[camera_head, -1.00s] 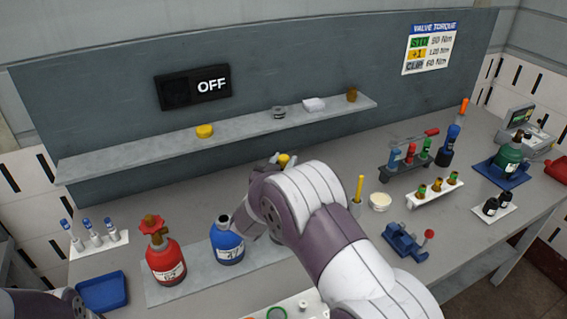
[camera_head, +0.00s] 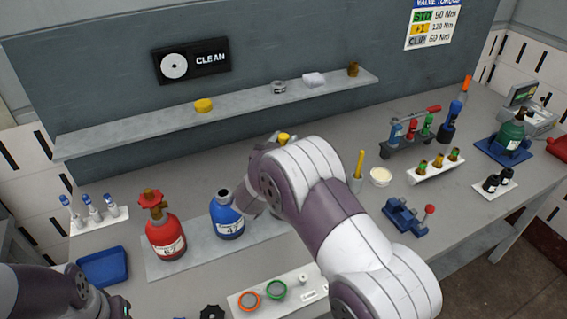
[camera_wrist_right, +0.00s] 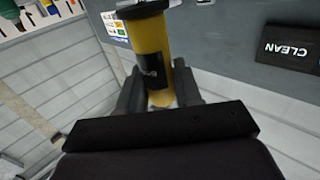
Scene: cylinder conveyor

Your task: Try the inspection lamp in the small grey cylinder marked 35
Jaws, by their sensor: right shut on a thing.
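My right gripper (camera_wrist_right: 157,88) is shut on a yellow lamp (camera_wrist_right: 152,52) with a black label, seen upright between its fingers in the right wrist view. In the head view a yellow end (camera_head: 283,138) shows just behind my right wrist, and the arm hides the fingers. I cannot make out the small grey cylinder marked 35; my right arm covers the spot right of the blue cylinder (camera_head: 227,217). The wall screen (camera_head: 192,62) shows a pale disc and CLEAN. My left gripper (camera_head: 118,306) is partly in view at the lower left, its jaws unclear.
A red cylinder (camera_head: 164,236) with a valve stands left of the blue one. A blue tray (camera_head: 103,267) and a strip of rings (camera_head: 262,294) lie in front.

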